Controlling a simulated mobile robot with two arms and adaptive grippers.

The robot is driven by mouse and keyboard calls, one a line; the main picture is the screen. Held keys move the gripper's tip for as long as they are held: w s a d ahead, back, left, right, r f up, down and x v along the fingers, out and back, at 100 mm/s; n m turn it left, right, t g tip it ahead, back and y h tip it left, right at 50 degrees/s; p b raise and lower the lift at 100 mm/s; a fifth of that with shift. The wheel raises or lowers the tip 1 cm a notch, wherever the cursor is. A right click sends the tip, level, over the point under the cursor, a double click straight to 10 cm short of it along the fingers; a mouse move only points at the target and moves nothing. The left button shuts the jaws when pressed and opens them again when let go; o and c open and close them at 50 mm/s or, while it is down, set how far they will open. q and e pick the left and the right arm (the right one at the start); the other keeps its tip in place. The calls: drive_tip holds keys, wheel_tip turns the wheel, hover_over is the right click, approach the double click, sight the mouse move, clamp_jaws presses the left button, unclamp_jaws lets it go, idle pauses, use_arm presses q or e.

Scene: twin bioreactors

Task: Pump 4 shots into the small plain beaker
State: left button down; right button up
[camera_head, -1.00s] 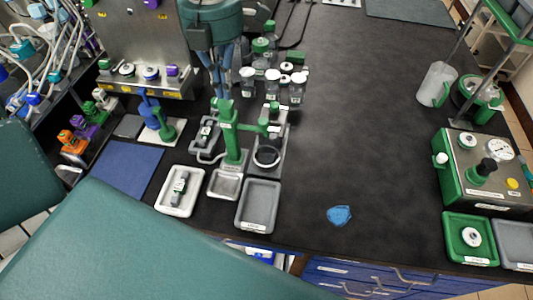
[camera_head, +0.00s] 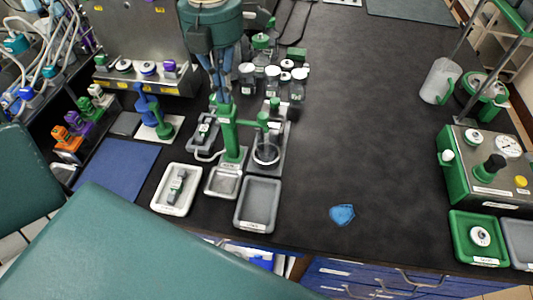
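The green pump dispenser (camera_head: 229,130) stands upright on a small stand, its spout reaching right. A small clear beaker (camera_head: 266,152) sits under the spout end on a grey holder. Whether it holds any liquid is too small to tell. My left gripper (camera_head: 222,97) points down directly over the pump, its blue fingers drawn together at the pump's top. The fingers partly hide the pump head, and I cannot tell if they touch it. My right gripper is not in view.
A grey tray (camera_head: 240,218), a small square tray (camera_head: 209,190) and a white tray (camera_head: 159,204) lie in front of the pump. Several white-capped bottles (camera_head: 272,74) stand behind. A blue cloth-like piece (camera_head: 342,214) lies on otherwise clear black bench at right.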

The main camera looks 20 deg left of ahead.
use_arm(q)
drive_tip(key=shift+f+b, duration=0.5)
drive_tip(key=shift+f, duration=0.15)
drive_tip(key=shift+r, duration=0.1)
drive_tip(key=shift+r+p, duration=1)
drive_tip(key=shift+r, duration=0.95)
drive_tip(key=shift+f, duration=0.15)
